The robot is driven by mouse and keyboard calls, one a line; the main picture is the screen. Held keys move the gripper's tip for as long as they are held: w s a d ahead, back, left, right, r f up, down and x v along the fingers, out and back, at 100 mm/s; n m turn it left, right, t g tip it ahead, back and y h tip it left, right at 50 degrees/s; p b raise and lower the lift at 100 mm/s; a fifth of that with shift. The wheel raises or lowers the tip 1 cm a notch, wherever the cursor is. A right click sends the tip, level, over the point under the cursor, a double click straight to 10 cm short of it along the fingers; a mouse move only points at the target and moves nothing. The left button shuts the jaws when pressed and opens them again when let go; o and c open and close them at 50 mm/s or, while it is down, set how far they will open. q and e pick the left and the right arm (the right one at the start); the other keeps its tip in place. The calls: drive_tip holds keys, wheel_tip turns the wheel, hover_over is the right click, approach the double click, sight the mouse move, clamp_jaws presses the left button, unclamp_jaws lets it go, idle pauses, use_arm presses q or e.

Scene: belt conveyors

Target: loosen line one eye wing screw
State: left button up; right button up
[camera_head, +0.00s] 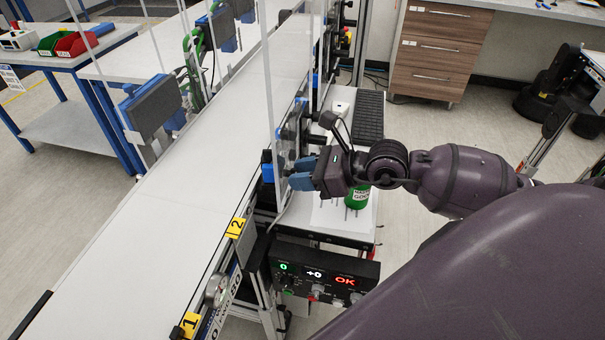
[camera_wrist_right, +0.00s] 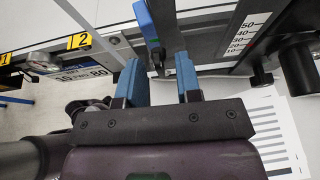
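My right gripper (camera_head: 291,173) is at the near side rail of the white conveyor. In the wrist view its two blue fingers (camera_wrist_right: 158,70) are spread with a gap between them. A blue block (camera_head: 267,167) on the rail is just beyond the fingertips; in the wrist view a blue lever-like piece (camera_wrist_right: 146,22) with a dark lower end stands ahead of the gap. I cannot tell whether this is the wing screw itself. A black knob (camera_wrist_right: 262,78) sits right of the fingers, below a scale (camera_wrist_right: 246,36). My left gripper is not in view.
The white conveyor belt (camera_head: 190,185) is empty. Clear upright panels (camera_head: 285,75) stand along it near the gripper. Yellow tags 1 (camera_head: 190,324) and 2 (camera_head: 236,227) mark the rail. A control box (camera_head: 322,275) and a green container (camera_head: 357,197) are close below the arm.

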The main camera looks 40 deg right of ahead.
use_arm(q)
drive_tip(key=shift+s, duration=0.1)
use_arm(e)
drive_tip(key=shift+c, duration=0.3)
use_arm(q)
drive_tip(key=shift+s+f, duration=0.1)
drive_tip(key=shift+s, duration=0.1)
use_arm(e)
clamp_jaws()
